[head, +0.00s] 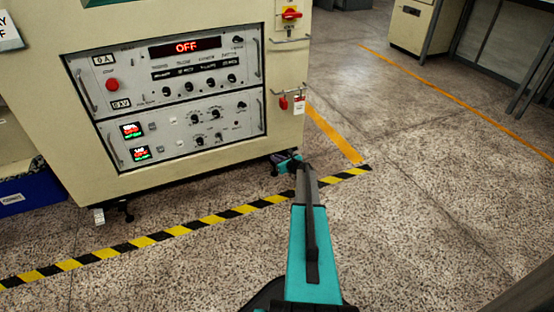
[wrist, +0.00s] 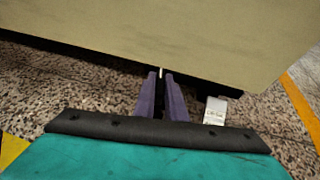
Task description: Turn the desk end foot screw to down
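My gripper (head: 287,162) is down at the lower right corner of the cream cabinet (head: 210,178), just above the floor. In the wrist view its two purple fingers (wrist: 161,82) reach under the cabinet's bottom edge, close together. A dark part and a thin pale upright line (wrist: 161,72) show between the fingertips; I cannot tell whether this is a foot screw or whether the fingers touch it. A white tag (wrist: 215,110) with unreadable print hangs right of the fingers, by a dark part under the cabinet. Another foot (head: 126,212) with a white tag (head: 98,215) shows at the cabinet's lower left.
The control panel (head: 170,100) on the cabinet reads OFF. A red lock and tag (head: 292,103) hang on its right side. Yellow-black tape (head: 180,230) crosses the floor before it. A blue bin (head: 35,192) stands at left.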

